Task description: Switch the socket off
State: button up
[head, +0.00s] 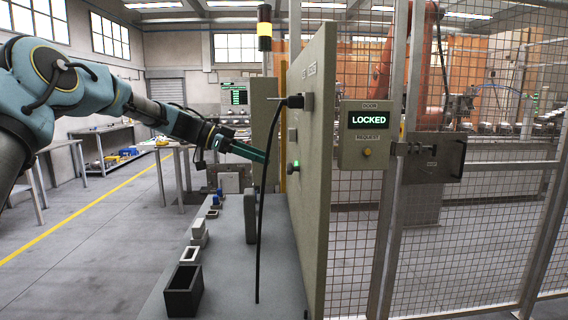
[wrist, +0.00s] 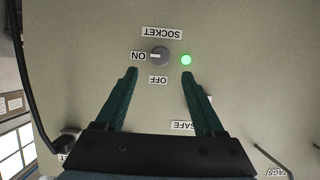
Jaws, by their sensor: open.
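The socket switch is a round grey knob (wrist: 159,56) on the beige panel (head: 316,160). In the wrist view, where the labels appear upside down, its white pointer faces the ON label (wrist: 138,56). The OFF label (wrist: 158,80) is beside the knob, and a green lamp (wrist: 186,60) is lit; it also glows in the head view (head: 296,164). My gripper (wrist: 160,72) is open and empty, its dark green fingers pointing at the panel with the knob just beyond and between the tips. In the head view my gripper (head: 262,157) is left of the panel.
A black cable (head: 262,200) hangs from a plug (head: 294,102) on the panel, close to my gripper. Below, a grey bench (head: 235,265) carries a black box (head: 184,291) and small items. The door box (head: 366,135) reads LOCKED beside the mesh fence.

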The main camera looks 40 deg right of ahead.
aim_at(293, 168)
jog(key=p+x, duration=0.2)
jog(key=x, duration=0.5)
jog(key=shift+f, duration=0.1)
jog(key=shift+c, duration=0.2)
grip_shut()
